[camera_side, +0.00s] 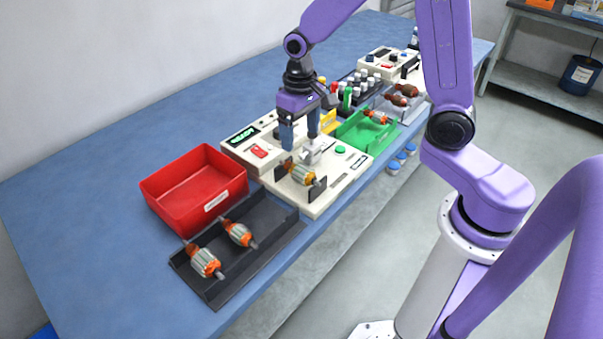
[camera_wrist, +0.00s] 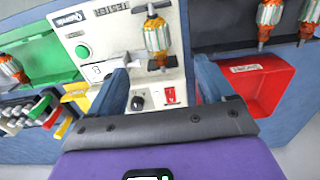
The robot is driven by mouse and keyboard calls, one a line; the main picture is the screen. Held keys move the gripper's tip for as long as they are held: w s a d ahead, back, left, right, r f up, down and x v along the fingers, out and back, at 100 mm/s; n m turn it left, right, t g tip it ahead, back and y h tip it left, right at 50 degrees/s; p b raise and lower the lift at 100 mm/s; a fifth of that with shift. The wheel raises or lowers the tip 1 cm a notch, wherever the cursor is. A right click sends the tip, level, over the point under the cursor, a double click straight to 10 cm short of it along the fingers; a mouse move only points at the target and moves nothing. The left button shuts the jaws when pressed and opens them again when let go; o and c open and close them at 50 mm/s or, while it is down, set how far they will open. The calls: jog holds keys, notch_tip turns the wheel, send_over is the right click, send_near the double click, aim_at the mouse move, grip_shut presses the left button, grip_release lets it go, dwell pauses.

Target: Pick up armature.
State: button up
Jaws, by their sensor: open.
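An armature (camera_side: 301,173) with orange windings and a silver core rests across the dark holders on the white tester (camera_side: 325,203). It also shows in the wrist view (camera_wrist: 156,36), beyond my fingertips. Two more armatures, one nearer the front (camera_side: 205,262) and one behind it (camera_side: 239,233), lie in the black tray (camera_side: 228,292). My gripper (camera_side: 300,143) is open and empty, pointing down above the tester, behind and above the armature there. In the wrist view its two blue fingers (camera_wrist: 163,75) are spread wide, with tester surface between them.
A red bin (camera_side: 185,200) stands left of the tester. A green bin (camera_side: 362,139) holding an armature stands at its right, with a grey tray (camera_side: 412,109) of darker armatures beyond. Bottles and a yellow part crowd behind the gripper. The blue table's left side is clear.

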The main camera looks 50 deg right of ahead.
aim_at(301, 166)
notch_tip(301, 166, down, 7)
jog(key=shift+f, duration=0.15)
jog(key=shift+w+d+f, duration=0.1)
jog(key=shift+d+f, duration=0.05)
jog(key=shift+f, duration=1.15)
jog(key=shift+d+f, duration=0.15)
jog(key=shift+f, duration=1.15)
jog(key=shift+c, duration=0.3)
grip_shut()
jog(key=shift+r, duration=0.1)
